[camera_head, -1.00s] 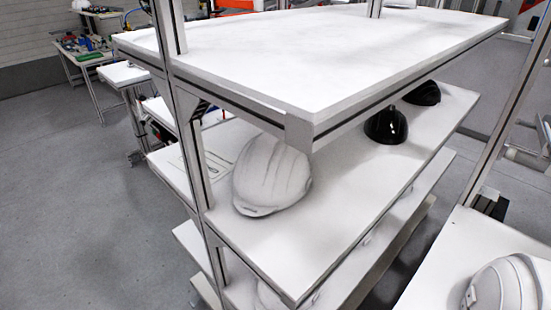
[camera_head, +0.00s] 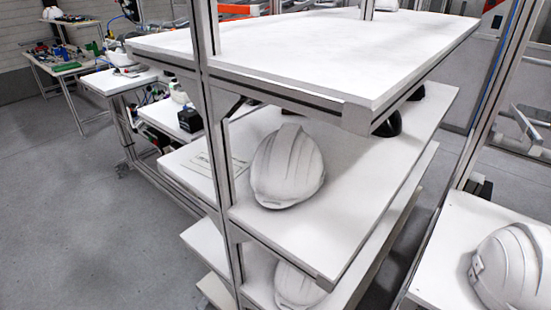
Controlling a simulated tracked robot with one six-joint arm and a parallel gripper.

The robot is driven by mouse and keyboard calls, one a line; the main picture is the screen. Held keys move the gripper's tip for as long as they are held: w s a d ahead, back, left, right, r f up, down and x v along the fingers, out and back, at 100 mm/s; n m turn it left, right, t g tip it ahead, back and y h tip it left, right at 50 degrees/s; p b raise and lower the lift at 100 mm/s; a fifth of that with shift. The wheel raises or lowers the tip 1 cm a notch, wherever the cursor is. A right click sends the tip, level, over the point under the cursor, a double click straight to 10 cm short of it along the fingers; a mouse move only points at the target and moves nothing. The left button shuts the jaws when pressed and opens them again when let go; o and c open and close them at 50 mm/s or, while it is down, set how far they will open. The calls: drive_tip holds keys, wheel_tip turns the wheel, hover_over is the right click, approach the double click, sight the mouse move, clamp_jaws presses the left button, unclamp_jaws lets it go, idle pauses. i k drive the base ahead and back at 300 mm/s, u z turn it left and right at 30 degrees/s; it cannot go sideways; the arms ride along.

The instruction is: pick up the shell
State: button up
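A white helmet shell (camera_head: 288,168) sits on the middle shelf (camera_head: 345,205) of the rack, near its front left corner post. Another white shell (camera_head: 297,287) is on the shelf below, partly hidden by the middle shelf's edge. A third white shell (camera_head: 512,268) sits on a separate white surface at the lower right, cut off by the picture's edge. Dark shells (camera_head: 390,124) stand further back on the middle shelf, mostly hidden under the top shelf. I cannot tell which shell is the task's. My gripper is not in view.
The top shelf (camera_head: 300,60) overhangs the middle one. A metal post (camera_head: 214,150) rises just left of the nearest shell. Another post (camera_head: 490,100) stands at the right. Open grey floor (camera_head: 90,220) lies to the left. Cluttered workbenches (camera_head: 65,65) are at the back left.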

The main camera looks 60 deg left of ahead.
sight(287, 168)
drive_tip(key=u, duration=0.05)
drive_tip(key=k, duration=1.6)
drive_tip(key=u, duration=1.95)
drive_tip(key=i, duration=1)
